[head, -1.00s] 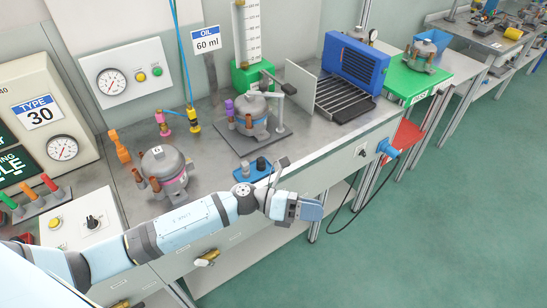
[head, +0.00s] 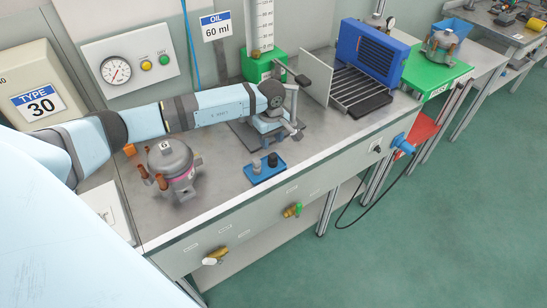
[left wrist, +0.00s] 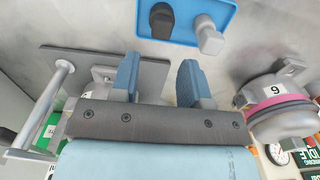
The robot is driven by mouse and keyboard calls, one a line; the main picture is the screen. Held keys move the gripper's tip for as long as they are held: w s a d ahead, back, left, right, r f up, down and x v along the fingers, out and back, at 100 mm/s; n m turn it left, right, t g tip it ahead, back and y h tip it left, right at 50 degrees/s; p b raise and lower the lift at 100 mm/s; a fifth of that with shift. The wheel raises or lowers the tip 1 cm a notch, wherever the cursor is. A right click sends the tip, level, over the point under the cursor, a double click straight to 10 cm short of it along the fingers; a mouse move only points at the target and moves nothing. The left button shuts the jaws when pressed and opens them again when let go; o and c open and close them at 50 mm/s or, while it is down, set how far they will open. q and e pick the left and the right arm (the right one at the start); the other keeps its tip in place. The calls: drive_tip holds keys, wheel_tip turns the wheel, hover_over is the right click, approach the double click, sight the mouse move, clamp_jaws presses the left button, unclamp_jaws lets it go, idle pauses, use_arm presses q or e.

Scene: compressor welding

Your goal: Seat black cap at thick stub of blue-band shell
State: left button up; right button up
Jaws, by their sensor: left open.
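My left gripper (head: 277,136) is open and empty, above the fixture plate at the back of the bench. Its two blue fingers also show apart in the left wrist view (left wrist: 158,68). The blue-band shell on that plate is mostly hidden behind my gripper, and I cannot make out its thick stub. A black cap (head: 272,160) stands in a small blue tray (head: 262,178) in front of the gripper, beside a grey cap (head: 256,167). In the left wrist view the black cap (left wrist: 160,20) and grey cap (left wrist: 209,38) are beyond the fingers. My right gripper is not in view.
A pink-band shell (head: 172,168) stands left on the bench and shows at right in the wrist view (left wrist: 278,105). A clear upright panel (head: 314,75), a black rack (head: 360,92) and a blue box (head: 374,50) stand right.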

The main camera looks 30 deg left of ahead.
sight(273, 155)
use_arm(q)
wheel_tip(273, 155, down, 3)
drive_tip(key=shift+r, duration=0.1)
drive_tip(key=f, duration=0.1)
drive_tip(key=f+p, duration=0.1)
drive_tip(key=d+f+p, duration=0.1)
drive_tip(key=f, duration=0.1)
drive_tip(key=shift+s+f, duration=0.1)
drive_tip(key=shift+s, duration=0.15)
drive_tip(key=shift+f, duration=0.55)
drive_tip(key=c, duration=0.6)
